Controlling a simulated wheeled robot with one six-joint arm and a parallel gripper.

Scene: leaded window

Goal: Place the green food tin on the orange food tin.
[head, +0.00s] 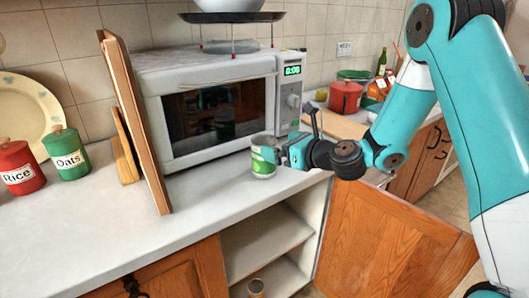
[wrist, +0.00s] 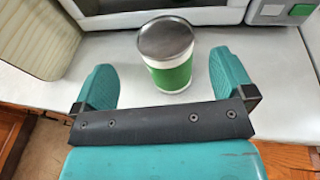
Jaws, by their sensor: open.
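The green food tin (head: 263,160) stands upright on the white worktop in front of the microwave. It has a grey metal lid and a green and white label. In the wrist view the tin (wrist: 172,68) stands between and just beyond the teal fingers of my gripper (wrist: 163,76), with a gap on each side. My gripper (head: 284,152) is open and reaches the tin from the right in the head view, partly covering it. I cannot pick out an orange food tin for certain in either view.
The microwave (head: 215,100) stands close behind the tin. A wooden board (head: 135,120) leans left of it. Red and green canisters (head: 68,155) stand left. The front-left worktop is clear.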

